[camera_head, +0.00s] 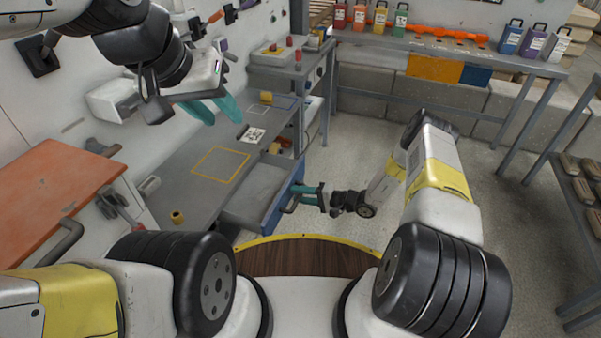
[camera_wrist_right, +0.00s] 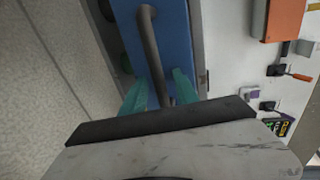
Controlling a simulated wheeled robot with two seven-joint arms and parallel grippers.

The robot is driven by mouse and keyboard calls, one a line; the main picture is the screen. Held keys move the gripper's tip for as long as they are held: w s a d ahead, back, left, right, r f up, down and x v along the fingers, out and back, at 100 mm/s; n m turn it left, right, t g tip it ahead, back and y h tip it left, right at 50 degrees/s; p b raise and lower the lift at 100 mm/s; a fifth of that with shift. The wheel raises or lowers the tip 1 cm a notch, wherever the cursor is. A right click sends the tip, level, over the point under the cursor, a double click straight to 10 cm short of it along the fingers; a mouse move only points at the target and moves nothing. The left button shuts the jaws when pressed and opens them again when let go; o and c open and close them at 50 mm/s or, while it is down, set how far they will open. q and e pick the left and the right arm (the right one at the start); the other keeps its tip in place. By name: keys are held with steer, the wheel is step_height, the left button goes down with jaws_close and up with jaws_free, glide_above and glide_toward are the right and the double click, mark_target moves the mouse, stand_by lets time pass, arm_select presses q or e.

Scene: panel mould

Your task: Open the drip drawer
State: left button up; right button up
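The drip drawer (camera_head: 252,192) stands partly out from the grey bench, its grey inside showing from above. Its blue front (camera_head: 281,206) also shows in the right wrist view (camera_wrist_right: 174,35), with a dark bar handle (camera_wrist_right: 149,35). My right gripper (camera_head: 307,194) is at this front. In the right wrist view its teal fingers (camera_wrist_right: 160,88) stand on either side of the handle, with blue visible between bar and fingers, so it looks open around the bar. My left gripper (camera_head: 213,108) is raised above the bench at the left, its fingers apart and empty.
The grey bench (camera_head: 190,172) has a yellow outlined square and small parts on it. An orange panel (camera_head: 55,187) is at the left. A shelf with coloured containers (camera_head: 400,20) is at the back.

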steer(key=v, duration=0.7)
steer(key=shift+d, duration=0.4)
steer(key=shift+s, duration=0.1)
steer(key=s+d+r+n+g+h, duration=0.1)
steer(key=s+r+n+g+h, duration=0.15)
steer(key=r, duration=1.25)
steer(key=s+r+n+g+h, duration=0.2)
steer(key=s+r+n+g, duration=0.1)
steer(key=r, duration=1.2)
steer(key=s+d+r+t+h, duration=0.3)
steer(key=s+r+h, duration=0.1)
steer(key=s+r, duration=0.6)
steer(key=s+d+r+t+h, duration=0.3)
steer(key=s+d+r+h, duration=0.1)
steer(key=s+r, duration=0.5)
steer(key=shift+s+d+r+m, duration=0.2)
steer(key=shift+s+r+m, duration=0.25)
steer(key=shift+s, duration=0.15)
